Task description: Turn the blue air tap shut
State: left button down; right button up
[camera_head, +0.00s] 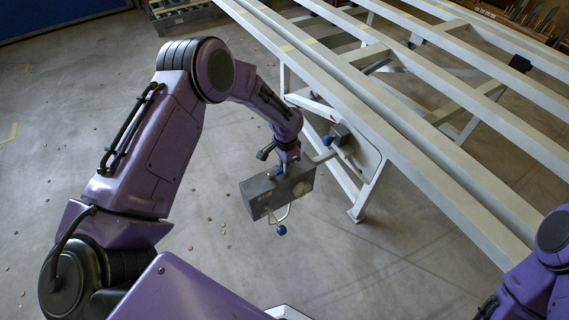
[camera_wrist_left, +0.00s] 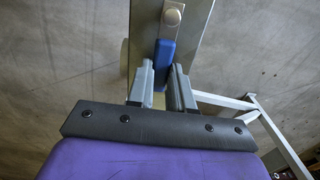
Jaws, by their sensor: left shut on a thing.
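The blue air tap (camera_wrist_left: 165,62) is a blue lever under a silver bolt on a grey box in the left wrist view. My left gripper (camera_wrist_left: 161,88) has its two grey fingers on either side of the lever's near end and is shut on it. In the head view my left gripper (camera_head: 284,166) reaches down to the top of the grey box (camera_head: 285,190), and only a little blue of the tap (camera_head: 279,171) shows there. The right arm shows at the lower right edge, but its gripper is out of view.
A blue ball knob (camera_head: 281,230) on a bent rod hangs below the box. Another grey block (camera_head: 340,133) with a blue knob (camera_head: 328,140) sits by the pale frame (camera_head: 420,165), whose long rails fill the upper right. The floor (camera_head: 130,250) at left is open.

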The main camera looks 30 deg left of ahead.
pick_arm(q)
jog(key=c, duration=1)
grip_release()
notch_tip(320, 180, up, 11)
jog(key=shift+f+b, duration=0.15)
jog(key=shift+b, duration=0.15)
